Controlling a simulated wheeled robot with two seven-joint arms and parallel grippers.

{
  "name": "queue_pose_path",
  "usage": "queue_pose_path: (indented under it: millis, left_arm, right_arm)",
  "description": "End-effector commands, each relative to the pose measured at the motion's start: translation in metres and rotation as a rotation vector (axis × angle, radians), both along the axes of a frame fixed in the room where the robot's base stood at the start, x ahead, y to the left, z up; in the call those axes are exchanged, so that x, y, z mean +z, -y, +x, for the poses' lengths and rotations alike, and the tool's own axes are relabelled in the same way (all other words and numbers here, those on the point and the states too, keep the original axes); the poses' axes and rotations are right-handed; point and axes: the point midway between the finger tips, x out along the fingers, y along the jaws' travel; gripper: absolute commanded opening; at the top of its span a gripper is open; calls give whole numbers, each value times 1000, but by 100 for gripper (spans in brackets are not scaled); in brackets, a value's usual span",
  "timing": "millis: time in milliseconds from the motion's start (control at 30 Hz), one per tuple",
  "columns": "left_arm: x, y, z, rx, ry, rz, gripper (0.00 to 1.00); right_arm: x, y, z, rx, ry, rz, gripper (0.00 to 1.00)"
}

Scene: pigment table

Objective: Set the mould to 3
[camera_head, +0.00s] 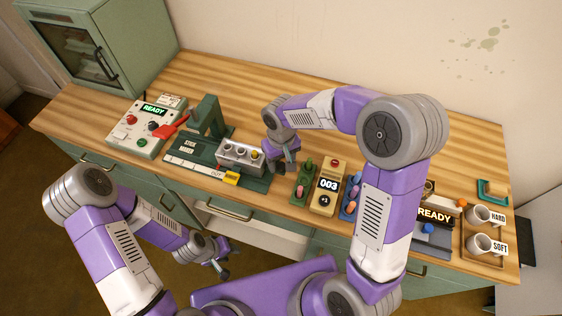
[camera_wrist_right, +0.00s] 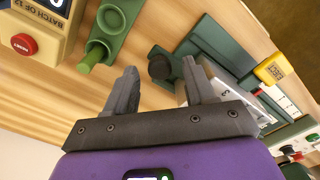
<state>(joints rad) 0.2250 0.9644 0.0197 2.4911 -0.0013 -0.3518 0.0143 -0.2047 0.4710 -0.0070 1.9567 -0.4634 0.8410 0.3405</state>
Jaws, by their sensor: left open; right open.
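The mould is most likely the grey metal block (camera_head: 240,155) with small knobs on top, on the dark green base of the press at the middle left of the table. My right gripper (camera_head: 284,163) is open just right of this block and partly covers the base's right end. In the right wrist view, my right gripper (camera_wrist_right: 160,82) has a dark round knob (camera_wrist_right: 161,67) beyond its open fingers, with no clear contact. A pale block face with a 3 (camera_wrist_right: 226,93) shows partly behind one finger. My left gripper (camera_head: 217,263) is open, low in front of the table and away from the mould.
A yellow tag (camera_head: 231,179) sits at the base's front edge. A green holder (camera_head: 303,183) and a yellow counter reading 003 (camera_head: 328,184) stand right of my right gripper. A control box reading READY (camera_head: 153,119) is at the left. Two cups (camera_head: 480,242) stand far right.

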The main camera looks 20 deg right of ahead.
Motion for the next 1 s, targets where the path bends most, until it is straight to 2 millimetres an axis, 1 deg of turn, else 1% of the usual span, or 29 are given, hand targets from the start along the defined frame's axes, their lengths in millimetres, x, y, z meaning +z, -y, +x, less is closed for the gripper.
queue_pose_path:
  millis: [33, 100, 367, 700, 733, 1000]
  left_arm:
    - [-1, 0, 0, 0, 0, 0, 43]
    - [-1, 0, 0, 0, 0, 0, 43]
    - [-1, 0, 0, 0, 1, 0, 43]
    - [-1, 0, 0, 0, 1, 0, 43]
    - [-1, 0, 0, 0, 1, 0, 43]
    - [-1, 0, 0, 0, 1, 0, 43]
  right_arm:
    - [-5, 0, 0, 0, -2, 0, 54]
    - [-7, 0, 0, 0, -1, -1, 54]
    - [-8, 0, 0, -1, 0, 0, 54]
    - [-7, 0, 0, 0, 0, 0, 2]
    - [-7, 0, 0, -1, 0, 0, 0]
    - [-7, -1, 1, 0, 0, 0, 0]
